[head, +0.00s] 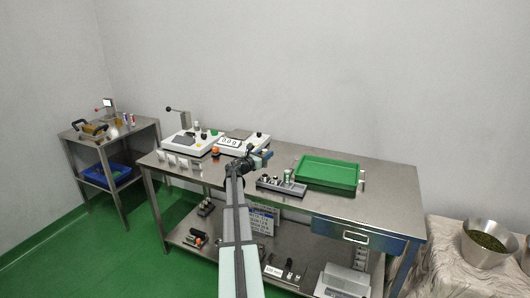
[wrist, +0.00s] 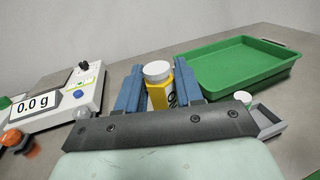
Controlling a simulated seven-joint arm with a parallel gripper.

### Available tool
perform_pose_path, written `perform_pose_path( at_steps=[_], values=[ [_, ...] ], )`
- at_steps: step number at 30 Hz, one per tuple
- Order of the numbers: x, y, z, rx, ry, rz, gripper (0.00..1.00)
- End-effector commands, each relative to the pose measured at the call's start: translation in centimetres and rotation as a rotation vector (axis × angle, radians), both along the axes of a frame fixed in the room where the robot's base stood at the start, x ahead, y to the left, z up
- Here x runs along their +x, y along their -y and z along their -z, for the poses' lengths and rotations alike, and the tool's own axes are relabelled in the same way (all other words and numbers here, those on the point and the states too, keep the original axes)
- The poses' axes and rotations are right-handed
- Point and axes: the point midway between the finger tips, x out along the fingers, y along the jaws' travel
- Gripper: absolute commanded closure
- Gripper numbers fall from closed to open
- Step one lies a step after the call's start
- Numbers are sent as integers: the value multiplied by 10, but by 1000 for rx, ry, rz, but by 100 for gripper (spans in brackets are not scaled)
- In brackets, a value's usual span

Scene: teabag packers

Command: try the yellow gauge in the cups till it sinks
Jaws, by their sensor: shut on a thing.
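The yellow gauge (wrist: 158,94), with a pale round top, is between the blue fingers of my gripper (wrist: 158,88) in the wrist view. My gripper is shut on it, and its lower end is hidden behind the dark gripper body. In the head view my gripper (head: 262,156) is over the middle of the steel table, between the scale and the green tray; the gauge is too small to make out there. Several small white pieces, possibly the cups, stand at the table's front left (head: 182,163). I cannot tell whether they are hollow.
A scale (wrist: 78,104) reading 0.0 g is left of my gripper. A green tray (wrist: 240,80) is at the right. A grey holder (head: 268,187) with small items sits in front of that tray. An orange-topped piece (head: 215,150) stands by the scale.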

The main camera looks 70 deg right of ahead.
Motion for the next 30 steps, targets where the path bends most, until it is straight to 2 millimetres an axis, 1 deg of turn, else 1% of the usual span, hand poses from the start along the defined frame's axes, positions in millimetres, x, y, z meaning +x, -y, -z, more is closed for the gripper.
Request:
perform_pose_path(
  at_steps=[6, 12, 18, 30],
  values=[
    [0, 0, 18, 1, -1, 0, 98],
    [0, 0, 30, 0, -1, 0, 98],
    [0, 0, 34, 0, 0, 0, 98],
    [0, 0, 34, 0, 0, 0, 98]
  ],
)
